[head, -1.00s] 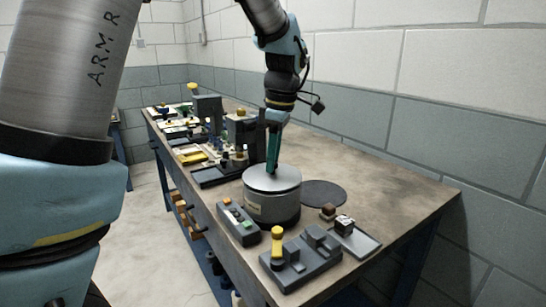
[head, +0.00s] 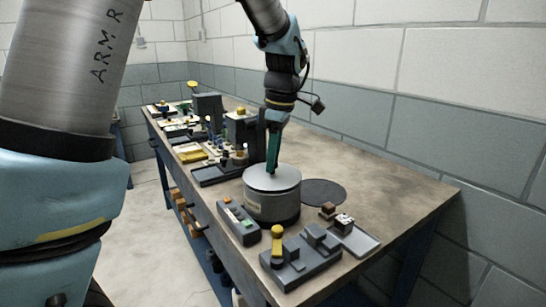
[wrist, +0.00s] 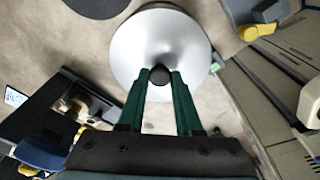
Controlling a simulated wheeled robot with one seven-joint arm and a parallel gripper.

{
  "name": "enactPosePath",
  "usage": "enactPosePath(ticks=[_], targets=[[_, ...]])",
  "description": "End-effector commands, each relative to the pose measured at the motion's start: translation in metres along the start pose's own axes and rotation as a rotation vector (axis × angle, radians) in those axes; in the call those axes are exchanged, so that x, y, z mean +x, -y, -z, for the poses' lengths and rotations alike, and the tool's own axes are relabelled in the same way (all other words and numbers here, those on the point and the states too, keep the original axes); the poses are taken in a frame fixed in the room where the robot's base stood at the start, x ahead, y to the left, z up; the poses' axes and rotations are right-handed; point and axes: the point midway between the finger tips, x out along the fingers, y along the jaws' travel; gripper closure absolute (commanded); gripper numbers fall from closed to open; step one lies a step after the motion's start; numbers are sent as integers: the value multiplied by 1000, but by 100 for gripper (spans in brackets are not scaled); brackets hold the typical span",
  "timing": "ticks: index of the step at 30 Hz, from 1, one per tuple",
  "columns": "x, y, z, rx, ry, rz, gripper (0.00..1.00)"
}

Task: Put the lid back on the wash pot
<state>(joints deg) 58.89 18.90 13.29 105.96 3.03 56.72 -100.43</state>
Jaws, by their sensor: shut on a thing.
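The wash pot (head: 272,206) is a squat grey cylinder with a dark base and a label, standing on the bench. The lid (head: 285,178) is a pale metal disc lying level over the top of the pot, and no gap shows between them in the head view. In the wrist view the lid (wrist: 180,40) fills the upper middle and hides the pot below. My gripper (wrist: 160,76) points down with green fingers on either side of the lid's dark round knob (wrist: 159,75). It is shut on the knob. My gripper (head: 272,170) also shows above the lid in the head view.
A flat dark disc (head: 323,193) lies right of the pot. A control box (head: 238,223) stands close at its left, and a fixture with a yellow knob (head: 278,240) in front. Trays and fixtures crowd the bench behind; the bench's right side is clear.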

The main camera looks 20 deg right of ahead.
Motion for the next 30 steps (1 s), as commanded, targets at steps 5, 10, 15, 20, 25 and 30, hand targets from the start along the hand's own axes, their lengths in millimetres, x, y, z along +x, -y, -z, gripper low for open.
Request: enactPosePath(ticks=[5,10,15,20,25,30], targets=[[0,0,0,0,0,0,100],[0,0,0,0,0,0,52],[0,0,0,0,0,0,33],[0,0,0,0,0,0,32],[0,0,0,0,0,0,16],[0,0,0,0,0,0,2]])
